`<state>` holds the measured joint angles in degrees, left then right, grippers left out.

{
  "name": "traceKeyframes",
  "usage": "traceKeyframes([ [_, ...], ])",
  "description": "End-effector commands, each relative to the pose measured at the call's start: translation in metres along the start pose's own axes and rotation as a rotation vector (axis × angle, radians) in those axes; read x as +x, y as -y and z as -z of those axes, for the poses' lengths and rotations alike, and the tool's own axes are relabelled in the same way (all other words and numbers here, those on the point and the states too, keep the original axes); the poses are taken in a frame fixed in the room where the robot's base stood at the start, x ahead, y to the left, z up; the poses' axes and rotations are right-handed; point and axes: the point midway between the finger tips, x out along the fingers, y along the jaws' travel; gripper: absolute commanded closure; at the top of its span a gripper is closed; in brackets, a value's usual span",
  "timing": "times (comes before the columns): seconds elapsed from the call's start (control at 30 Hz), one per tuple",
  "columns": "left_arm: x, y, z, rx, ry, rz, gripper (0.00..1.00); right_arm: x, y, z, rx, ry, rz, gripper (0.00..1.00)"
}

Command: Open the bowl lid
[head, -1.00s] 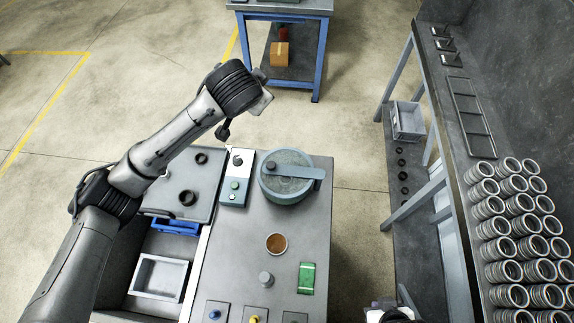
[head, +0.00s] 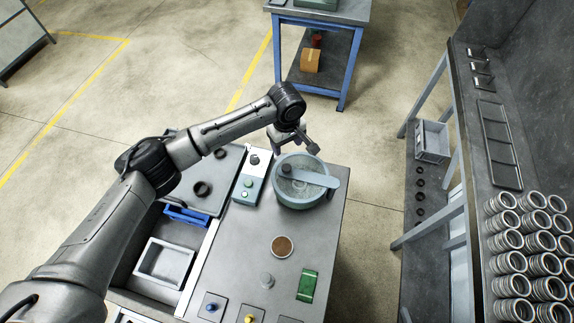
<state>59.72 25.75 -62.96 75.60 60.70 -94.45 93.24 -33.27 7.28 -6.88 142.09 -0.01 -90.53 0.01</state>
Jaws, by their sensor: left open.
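The grinder bowl (head: 302,199) stands at the back of the workbench, round and grey-green. Its lid (head: 295,166) looks closed over the bowl. A pale flat bar (head: 315,178) with a dark knob (head: 286,170) at its left end lies across the top. My left gripper (head: 300,139) is just behind and above the bowl's far rim, open and apart from the lid as far as I can tell. My right gripper is not in view.
A control box (head: 248,186) with green buttons stands left of the bowl. A shelf with stacked rings (head: 520,250) is at right.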

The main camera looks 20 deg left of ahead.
Motion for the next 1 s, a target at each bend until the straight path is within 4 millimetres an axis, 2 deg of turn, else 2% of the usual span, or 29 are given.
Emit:
traceKeyframes([
  [0.4, 0.073, 0.001, 0.0, 0.0, 0.0, 0.004, 0.39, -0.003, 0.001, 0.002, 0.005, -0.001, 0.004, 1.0],
  [0.6, 0.104, 0.001, 0.0, 0.001, -0.001, 0.003, 0.39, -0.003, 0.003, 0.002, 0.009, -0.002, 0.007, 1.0],
  [0.8, 0.123, 0.001, 0.0, 0.0, -0.001, 0.003, 0.39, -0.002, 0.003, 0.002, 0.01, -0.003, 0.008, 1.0],
  [1.0, 0.13, 0.001, 0.0, 0.001, -0.002, 0.001, 0.39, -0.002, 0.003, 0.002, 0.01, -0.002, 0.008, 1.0],
])
